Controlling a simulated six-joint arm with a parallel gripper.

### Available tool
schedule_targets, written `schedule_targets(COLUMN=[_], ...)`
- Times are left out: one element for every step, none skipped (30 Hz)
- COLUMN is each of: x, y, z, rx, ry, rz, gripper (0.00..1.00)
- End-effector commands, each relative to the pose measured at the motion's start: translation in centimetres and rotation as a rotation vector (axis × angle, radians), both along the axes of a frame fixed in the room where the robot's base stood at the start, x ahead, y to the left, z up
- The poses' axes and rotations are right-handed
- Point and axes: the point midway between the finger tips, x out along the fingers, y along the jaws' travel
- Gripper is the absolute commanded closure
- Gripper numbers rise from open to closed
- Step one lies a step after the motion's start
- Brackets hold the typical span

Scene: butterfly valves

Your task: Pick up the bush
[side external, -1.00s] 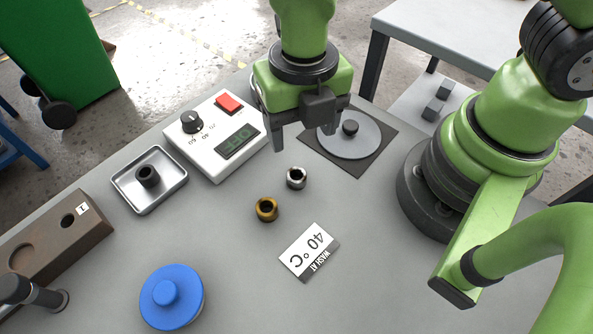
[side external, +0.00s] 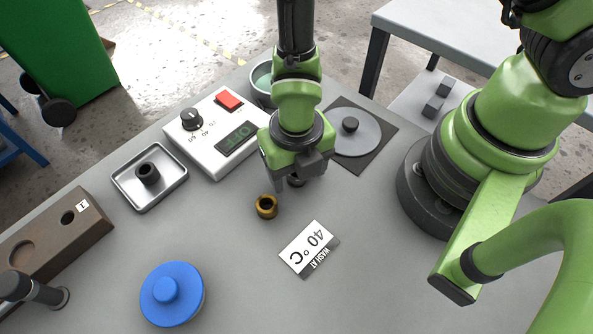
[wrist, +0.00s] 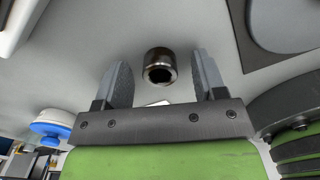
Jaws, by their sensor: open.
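In the wrist view a dark, shiny metal bush (wrist: 159,66) with an open bore sits between and beyond my two fingertips (wrist: 161,62). The fingers are apart and nothing is held. A brass bush (side external: 266,206) stands just left and in front of my gripper. A black bush (side external: 147,173) stands in a shallow metal tray (side external: 122,193) at the left.
A white control box (side external: 203,157) lies behind left, beside a bowl (side external: 262,97). A grey disc on a dark plate (side external: 375,153) is behind right. A "40 °C" card (side external: 309,248), blue lid (side external: 172,294) and brown block (side external: 50,240) lie around. The front middle is clear.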

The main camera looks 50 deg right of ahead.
Motion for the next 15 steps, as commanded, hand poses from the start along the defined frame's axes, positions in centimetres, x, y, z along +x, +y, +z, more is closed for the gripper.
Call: schedule_targets(x=[-0.01,-0.01,0.00,0.00,0.00,0.01,0.00,0.01,0.01,0.01,0.01,0.00,0.01,0.01,0.01], y=[-0.02,-0.02,-0.01,-0.01,0.00,0.00,0.00,0.00,0.00,0.00,0.00,0.00,0.00,0.00,0.00], z=[-0.17,-0.20,-0.21,-0.20,-0.19,-0.18,-0.18,-0.17,-0.17,-0.17,-0.16,-0.16,-0.16,-0.16,-0.15], rx=[0.000,0.000,0.000,0.000,0.000,0.000,0.000,0.000,0.000,0.000,0.000,0.000,0.000,0.000,0.000], ry=[0.001,0.001,0.001,0.000,0.000,0.000,0.000,0.000,0.000,0.000,0.000,0.000,0.000,0.000,0.000], rz=[0.000,0.000,0.000,0.000,0.000,0.000,0.000,0.000,0.000,0.000,0.000,0.000,0.000,0.000,0.000], gripper=[0.36,0.36,0.36,0.36,0.36,0.36,0.36,0.40,0.49,0.56,0.63,0.72,0.79,0.86,0.91])
